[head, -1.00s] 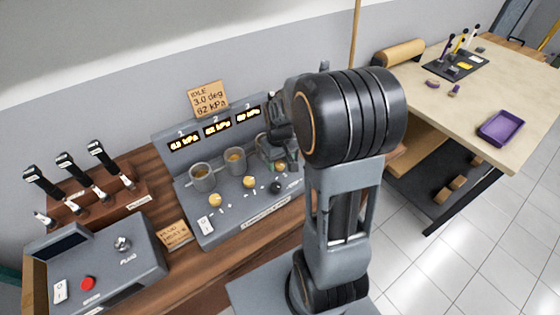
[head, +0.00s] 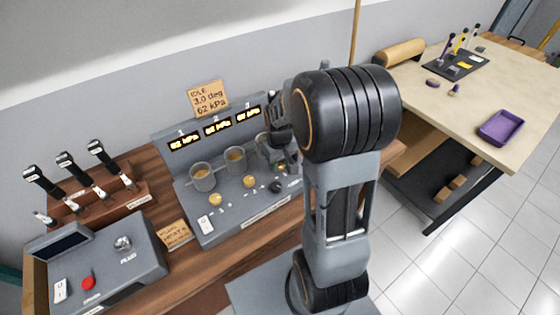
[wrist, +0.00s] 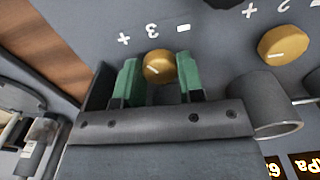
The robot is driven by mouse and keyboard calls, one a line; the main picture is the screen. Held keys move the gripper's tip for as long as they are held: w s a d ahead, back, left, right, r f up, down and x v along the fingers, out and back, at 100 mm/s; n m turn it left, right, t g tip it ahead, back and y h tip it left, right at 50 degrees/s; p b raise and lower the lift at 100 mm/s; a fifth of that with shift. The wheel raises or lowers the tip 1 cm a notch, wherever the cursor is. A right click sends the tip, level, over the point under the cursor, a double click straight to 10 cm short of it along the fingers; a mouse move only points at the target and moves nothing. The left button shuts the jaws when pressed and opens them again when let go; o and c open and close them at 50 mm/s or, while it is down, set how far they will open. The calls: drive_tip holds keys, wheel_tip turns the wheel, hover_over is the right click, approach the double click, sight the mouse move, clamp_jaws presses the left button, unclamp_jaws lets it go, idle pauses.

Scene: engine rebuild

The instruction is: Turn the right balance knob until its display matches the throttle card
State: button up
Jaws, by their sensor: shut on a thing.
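The right balance knob (wrist: 158,66) is a brass disc with a pale pointer line, beside the label 3 with plus and minus marks. My gripper (wrist: 158,78) has its green fingertips closed on either side of this knob in the wrist view. In the head view my gripper (head: 281,167) is at the right of the grey console and mostly hides that knob. The knob's display (head: 248,113), under the number 3, is lit, but its digits are too blurred to read surely. The throttle card (head: 208,98) above the console reads IDLE, 3.0 deg, 62 kPa.
Two more brass knobs, the left one (head: 215,198) and the middle one (head: 249,181), sit on the console (head: 205,220). Grey cups, including the left cup (head: 203,178), stand behind the knobs. A lever block (head: 125,198) and control box (head: 140,262) are to the left.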

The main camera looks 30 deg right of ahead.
drive_tip(key=shift+m+b, duration=0.55)
drive_tip(key=shift+m, duration=2.35)
drive_tip(key=o, duration=0.9)
wheel_tip(320, 180, up, 14)
drive_tip(key=shift+b, duration=0.3)
